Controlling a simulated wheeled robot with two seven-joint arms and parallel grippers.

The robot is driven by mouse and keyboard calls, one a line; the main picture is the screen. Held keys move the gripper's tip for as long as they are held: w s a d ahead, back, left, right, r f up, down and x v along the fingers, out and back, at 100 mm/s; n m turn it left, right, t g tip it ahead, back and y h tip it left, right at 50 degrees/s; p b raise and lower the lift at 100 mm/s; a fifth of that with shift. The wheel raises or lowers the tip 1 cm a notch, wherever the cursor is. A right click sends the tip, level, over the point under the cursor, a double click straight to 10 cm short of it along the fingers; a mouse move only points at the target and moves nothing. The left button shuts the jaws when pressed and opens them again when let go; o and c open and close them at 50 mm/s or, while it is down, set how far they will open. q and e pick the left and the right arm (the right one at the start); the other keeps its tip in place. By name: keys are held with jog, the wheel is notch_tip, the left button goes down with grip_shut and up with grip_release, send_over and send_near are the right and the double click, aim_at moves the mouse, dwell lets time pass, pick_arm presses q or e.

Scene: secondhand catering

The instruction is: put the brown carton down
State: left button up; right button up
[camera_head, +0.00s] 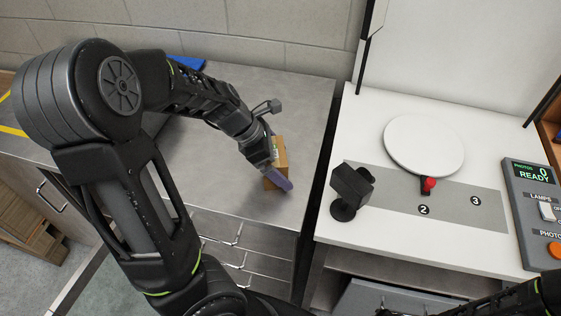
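The brown carton (282,154) is small and box-shaped, with a pale label on its left side. It is at the right part of the steel counter (300,110), upright or nearly so. I cannot tell whether its base touches the counter. My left gripper (276,172) reaches down at the carton from the upper left. One purple finger lies against the carton's near side; the other finger is hidden, so its grip is not clear. My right arm shows only at the bottom right edge, and its gripper is not visible.
A white photo table stands to the right across a narrow gap. It bears a round white turntable (424,146), a red knob (429,184), a black lamp-like block on a stand (351,188), a numbered grey strip and a control panel (535,205). A blue item (188,62) lies behind my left arm.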

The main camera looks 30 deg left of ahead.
pick_arm(q)
jog(key=shift+r, duration=0.25)
jog(key=p+v, duration=0.3)
jog(key=v, duration=0.8)
jog(key=shift+a+r+p, duration=0.2)
jog(key=shift+r+p, duration=0.05)
jog(key=shift+p, duration=0.1)
jog(key=shift+s, duration=0.15)
